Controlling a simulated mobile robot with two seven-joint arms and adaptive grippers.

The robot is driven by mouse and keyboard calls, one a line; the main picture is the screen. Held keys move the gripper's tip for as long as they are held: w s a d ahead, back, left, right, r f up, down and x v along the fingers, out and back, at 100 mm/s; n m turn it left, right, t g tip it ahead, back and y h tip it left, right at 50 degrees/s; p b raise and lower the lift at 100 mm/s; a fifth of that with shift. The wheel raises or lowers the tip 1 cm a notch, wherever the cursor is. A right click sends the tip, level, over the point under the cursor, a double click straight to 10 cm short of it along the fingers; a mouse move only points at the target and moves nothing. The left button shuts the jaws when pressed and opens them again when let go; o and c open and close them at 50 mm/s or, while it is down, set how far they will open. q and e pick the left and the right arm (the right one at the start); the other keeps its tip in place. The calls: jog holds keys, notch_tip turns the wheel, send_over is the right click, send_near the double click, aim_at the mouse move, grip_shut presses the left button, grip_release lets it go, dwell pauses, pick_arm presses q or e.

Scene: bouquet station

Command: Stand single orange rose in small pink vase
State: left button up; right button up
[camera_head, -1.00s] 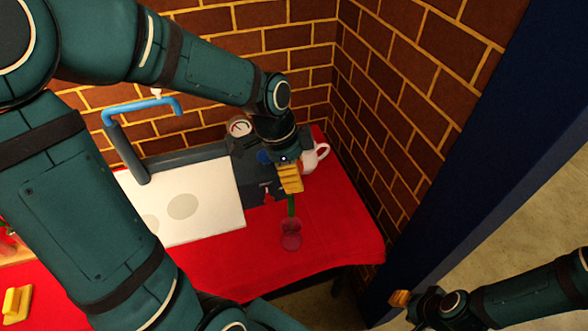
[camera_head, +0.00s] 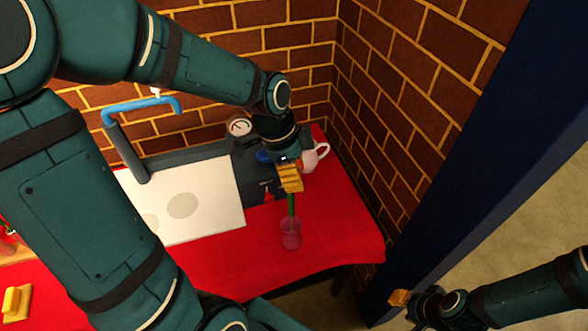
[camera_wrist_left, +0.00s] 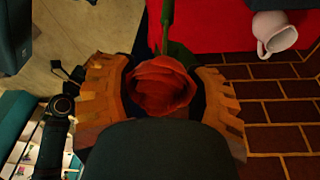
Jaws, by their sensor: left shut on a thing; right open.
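The small pink vase (camera_head: 291,238) stands on the red cloth near the table's right front edge. My left gripper (camera_head: 290,178) is above it, pointing down, shut on the orange rose. The rose's green stem (camera_head: 291,205) hangs down from the fingers and its lower end is at the vase's mouth, seemingly inside it. In the left wrist view the orange bloom (camera_wrist_left: 161,86) sits between the two yellow fingers (camera_wrist_left: 163,100). The bloom is hidden in the head view. My right gripper (camera_head: 400,298) is open and empty, off the table at the lower right.
A white mug (camera_head: 314,157) stands just behind my left gripper; it also shows in the left wrist view (camera_wrist_left: 273,33). A grey machine with a white plate (camera_head: 195,205) and blue handle (camera_head: 145,108) stands left. Brick walls close off the back and right.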

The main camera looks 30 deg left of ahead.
pick_arm(q)
jog(key=shift+f+b, duration=0.35)
jog(key=shift+f, duration=0.05)
dwell(0.5)
jog(key=o, duration=1.3)
jog(key=v, duration=1.2)
jog(key=shift+d, duration=0.1)
